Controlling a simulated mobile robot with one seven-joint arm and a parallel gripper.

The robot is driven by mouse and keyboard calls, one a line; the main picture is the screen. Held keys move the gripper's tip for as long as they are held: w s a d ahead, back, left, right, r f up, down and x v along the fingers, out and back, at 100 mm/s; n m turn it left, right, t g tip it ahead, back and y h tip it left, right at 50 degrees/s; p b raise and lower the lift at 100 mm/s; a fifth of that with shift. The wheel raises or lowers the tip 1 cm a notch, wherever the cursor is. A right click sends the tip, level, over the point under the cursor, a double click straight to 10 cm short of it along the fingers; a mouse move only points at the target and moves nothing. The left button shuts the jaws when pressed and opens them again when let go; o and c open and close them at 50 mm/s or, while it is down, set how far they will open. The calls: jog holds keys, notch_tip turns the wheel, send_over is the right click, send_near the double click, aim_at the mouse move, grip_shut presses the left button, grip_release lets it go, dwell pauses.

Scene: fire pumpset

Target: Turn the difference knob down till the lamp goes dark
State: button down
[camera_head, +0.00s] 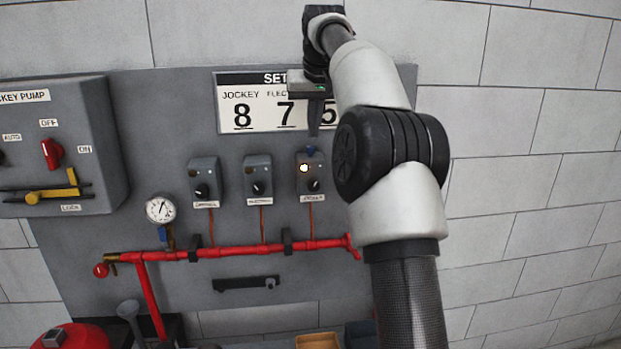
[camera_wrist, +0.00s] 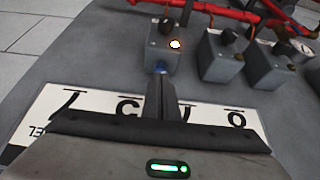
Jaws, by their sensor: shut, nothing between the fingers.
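The right-hand of three small grey switch boxes (camera_head: 304,176) carries a lit, warm-white lamp (camera_head: 304,168) and a black knob (camera_head: 314,185) on its front. A small blue part (camera_head: 310,151), which may be the difference knob, sits on the box's top. In the wrist view, the blue part (camera_wrist: 160,67) lies just beyond my fingertips and the lamp (camera_wrist: 175,44) glows. My gripper (camera_head: 314,132) points down from above, shut and empty. Its fingers (camera_wrist: 160,80) line up with the blue part. I cannot tell whether they touch it.
Two similar boxes (camera_head: 259,178) (camera_head: 203,180) stand to the left, their lamps unlit. A number sign (camera_head: 238,98) is behind my gripper. Red pipe (camera_head: 230,250) and a gauge (camera_head: 160,209) are lower left. The jockey pump box (camera_head: 105,150) juts out at far left.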

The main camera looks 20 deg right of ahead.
jog(key=shift+f+b, duration=1.3)
jog(key=shift+f, duration=1.1)
jog(key=shift+w+p, duration=0.3)
jog(key=shift+p, duration=0.15)
jog(key=shift+r+p, duration=0.2)
jog(key=shift+p, duration=1.25)
jog(key=shift+s+a, duration=0.1)
jog(key=shift+s+f, duration=0.1)
jog(key=shift+f, duration=0.05)
jog(key=shift+s, duration=0.1)
notch_tip(320, 180, up, 6)
send_over(311, 159)
jog(key=s, duration=0.2)
jog(key=shift+s+a, duration=0.2)
